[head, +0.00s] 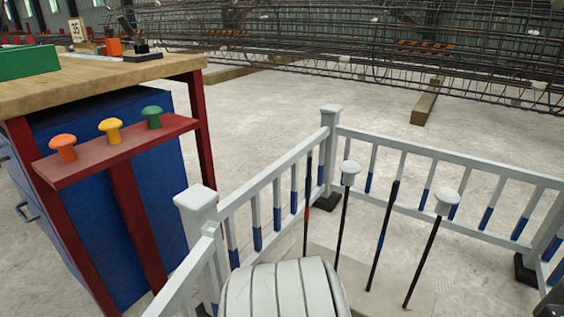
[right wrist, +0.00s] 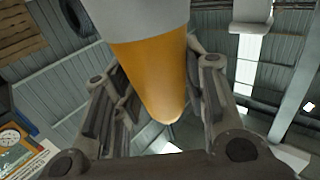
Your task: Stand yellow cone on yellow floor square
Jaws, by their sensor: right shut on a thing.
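A yellow-orange cone (right wrist: 155,68) with a whitish band fills the upper middle of the right wrist view. Its rounded narrow end points toward the bottom of that picture. My right gripper (right wrist: 160,82) is shut on the cone, with a dark finger on each side of it. The cone's other end runs out of the picture. In the head view neither the cone, nor my grippers, nor a yellow floor square can be seen.
A wooden-topped workbench (head: 110,70) with a red rail (head: 85,163) bearing orange, yellow and green mushroom caps stands left. White railings (head: 270,180) enclose upright rods (head: 383,235) in front. A long rebar cage (head: 400,50) lies behind.

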